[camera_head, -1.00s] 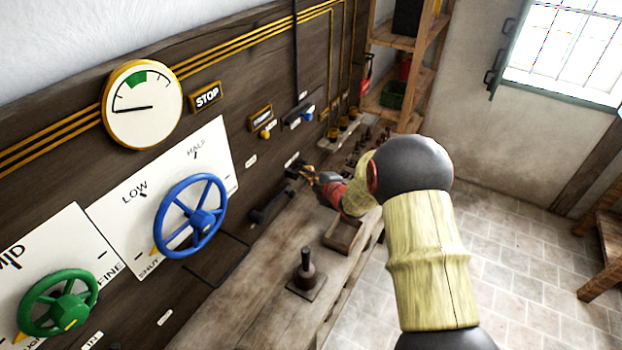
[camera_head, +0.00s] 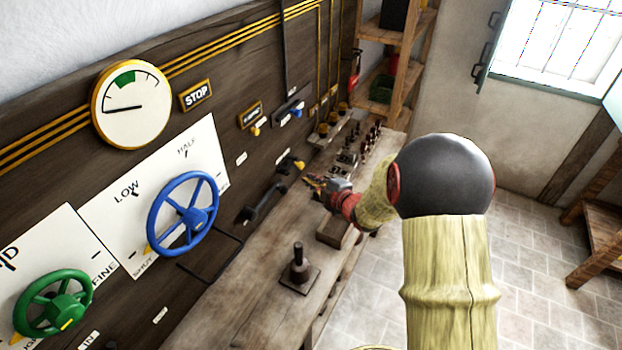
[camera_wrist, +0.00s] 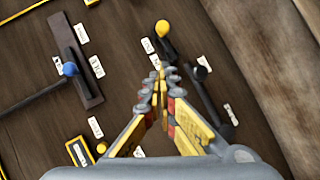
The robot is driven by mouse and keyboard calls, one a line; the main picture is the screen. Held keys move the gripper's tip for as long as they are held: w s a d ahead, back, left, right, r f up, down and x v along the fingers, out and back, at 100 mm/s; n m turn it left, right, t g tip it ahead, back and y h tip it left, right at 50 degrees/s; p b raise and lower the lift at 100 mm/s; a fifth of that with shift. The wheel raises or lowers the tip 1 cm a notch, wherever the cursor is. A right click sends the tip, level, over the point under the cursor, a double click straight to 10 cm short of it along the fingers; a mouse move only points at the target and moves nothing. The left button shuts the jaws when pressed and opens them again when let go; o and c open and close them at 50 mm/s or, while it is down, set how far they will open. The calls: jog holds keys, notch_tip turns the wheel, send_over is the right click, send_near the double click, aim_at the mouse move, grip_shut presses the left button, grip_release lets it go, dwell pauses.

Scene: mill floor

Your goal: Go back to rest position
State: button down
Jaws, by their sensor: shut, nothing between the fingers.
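My gripper (camera_head: 314,183) is shut and empty in the head view, out in front of the dark wooden panel above the workbench. It also shows in the wrist view (camera_wrist: 158,80), its yellow fingers together and pointing at the panel. A black lever with a yellow knob (camera_head: 299,165) is on the panel just left of the fingertips; the knob also shows in the wrist view (camera_wrist: 162,28). The fingers look apart from it. My arm reaches in from the right over the bench edge.
The workbench (camera_head: 243,290) runs along the panel and carries a dark upright lever (camera_head: 298,262). A blue wheel (camera_head: 183,214), a green wheel (camera_head: 53,303) and a gauge (camera_head: 131,105) are on the panel. A shelf (camera_head: 398,62) stands behind.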

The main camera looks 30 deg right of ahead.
dwell(0.3)
jog(key=s+d+f+m+g+h, duration=0.3)
jog(key=s+d+f+m+g, duration=0.3)
jog(key=s+f+m, duration=0.3)
jog(key=s+a+r+m+g+h, duration=0.1)
jog(key=s+r+m+g, duration=0.15)
jog(key=s, duration=0.45)
jog(key=s+a+r+m+y+b, duration=0.1)
jog(key=s+a+r+b, duration=0.1)
jog(key=s+a+r, duration=0.7)
jog(key=s+a+r+m+y+b, duration=0.2)
jog(key=s+a+r, duration=0.6)
jog(key=a, duration=0.5)
notch_tip(320, 180, up, 2)
jog(key=shift+s+a+r, duration=0.2)
jog(key=shift+s+r, duration=0.05)
jog(key=shift+s, duration=0.1)
